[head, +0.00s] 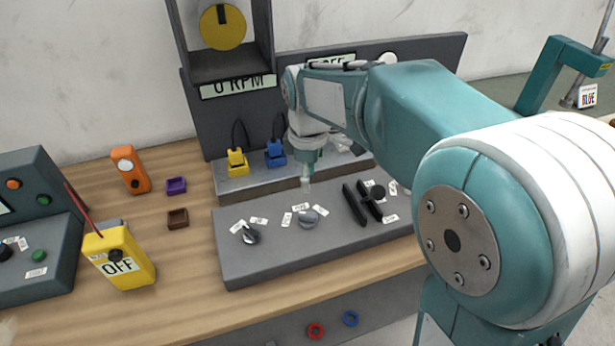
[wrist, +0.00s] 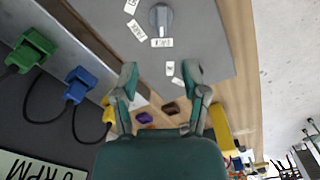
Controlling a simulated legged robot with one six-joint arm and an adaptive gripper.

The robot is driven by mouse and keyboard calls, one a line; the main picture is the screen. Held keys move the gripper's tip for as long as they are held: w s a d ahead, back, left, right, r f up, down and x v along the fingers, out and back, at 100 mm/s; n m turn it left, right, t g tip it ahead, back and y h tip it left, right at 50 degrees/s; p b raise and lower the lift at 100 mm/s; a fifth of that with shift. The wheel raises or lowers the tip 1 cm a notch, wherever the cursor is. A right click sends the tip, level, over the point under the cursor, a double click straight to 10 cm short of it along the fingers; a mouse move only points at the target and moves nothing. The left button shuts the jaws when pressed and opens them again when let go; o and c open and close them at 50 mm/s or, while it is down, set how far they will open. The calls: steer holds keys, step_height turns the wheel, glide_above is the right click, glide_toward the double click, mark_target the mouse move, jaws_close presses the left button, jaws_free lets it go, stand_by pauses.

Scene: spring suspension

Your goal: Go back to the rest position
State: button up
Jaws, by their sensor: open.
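My gripper (head: 306,182) hangs from my teal and white arm, pointing down over the back part of the grey control panel (head: 270,265). In the wrist view its two fingers (wrist: 160,75) are spread apart with nothing between them. In the head view it appears close to the grey knob (head: 308,218), but I cannot tell the exact height. My arm hides part of the bench on the right.
Yellow (head: 237,163) and blue (head: 275,154) plugs stand behind the panel; a green plug (wrist: 32,50) shows in the wrist view. A yellow meter (head: 120,258) reading OFF, an orange device (head: 130,170) and small purple (head: 176,186) and brown (head: 178,218) blocks stand left.

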steer(key=s+d+r+m+t, duration=0.2)
steer(key=s+d+m, duration=0.4)
steer(key=s, duration=0.3)
steer(key=s+d+r+m+t, duration=0.2)
steer(key=s+d+m, duration=0.4)
steer(key=s+m, duration=0.3)
steer(key=shift+s+d+t, duration=0.25)
steer(key=shift+s+t, duration=0.35)
steer(key=shift+t, duration=0.2)
